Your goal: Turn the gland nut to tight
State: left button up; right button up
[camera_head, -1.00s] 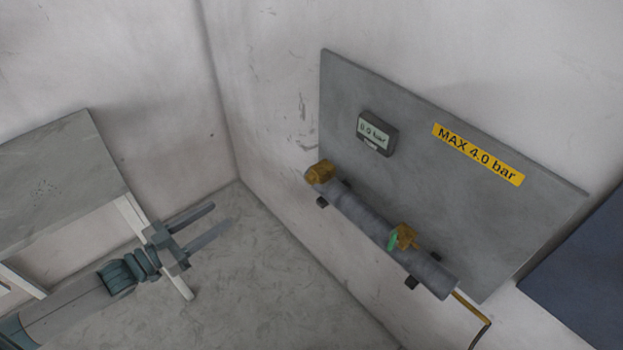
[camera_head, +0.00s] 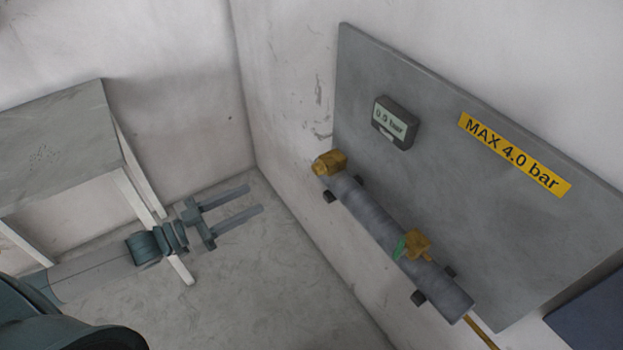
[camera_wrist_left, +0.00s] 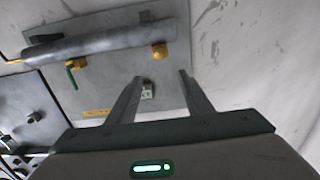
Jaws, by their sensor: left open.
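A grey pipe (camera_head: 375,215) runs along the lower part of a grey wall panel (camera_head: 450,200). A brass fitting (camera_head: 330,163) sits at its upper left end. A brass valve (camera_head: 417,244) with a green lever (camera_head: 399,248) sits further down; I cannot tell which brass part is the gland nut. The gauge (camera_head: 394,122) appears to read 0.0 bar. My left gripper (camera_head: 254,199) is open and empty, left of the pipe and apart from it. In the left wrist view, the brass fitting (camera_wrist_left: 159,52) shows beyond the open fingers (camera_wrist_left: 160,75). My right gripper is not in view.
A yellow "MAX 4.0 bar" label (camera_head: 514,153) is on the panel. A grey-topped table (camera_head: 55,140) with white legs stands at the left, beside my left arm. A dark blue panel (camera_head: 595,312) is at the lower right. The floor between gripper and wall is clear.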

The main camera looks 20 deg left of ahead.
pick_arm(q)
jog(key=shift+w+f, duration=0.1)
jog(key=shift+f, duration=0.4)
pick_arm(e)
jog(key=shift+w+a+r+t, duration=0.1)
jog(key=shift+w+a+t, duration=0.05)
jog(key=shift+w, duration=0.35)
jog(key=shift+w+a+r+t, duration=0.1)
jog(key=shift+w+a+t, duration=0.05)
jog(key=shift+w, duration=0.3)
pick_arm(q)
jog(key=shift+w+d, duration=0.15)
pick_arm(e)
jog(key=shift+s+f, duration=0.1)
pick_arm(q)
jog(key=p, duration=0.3)
send_near(313, 172)
jog(key=x, duration=0.7)
jog(key=shift+w+d+r, duration=0.2)
jog(key=shift+w+d, duration=0.15)
jog(key=shift+w, duration=0.1)
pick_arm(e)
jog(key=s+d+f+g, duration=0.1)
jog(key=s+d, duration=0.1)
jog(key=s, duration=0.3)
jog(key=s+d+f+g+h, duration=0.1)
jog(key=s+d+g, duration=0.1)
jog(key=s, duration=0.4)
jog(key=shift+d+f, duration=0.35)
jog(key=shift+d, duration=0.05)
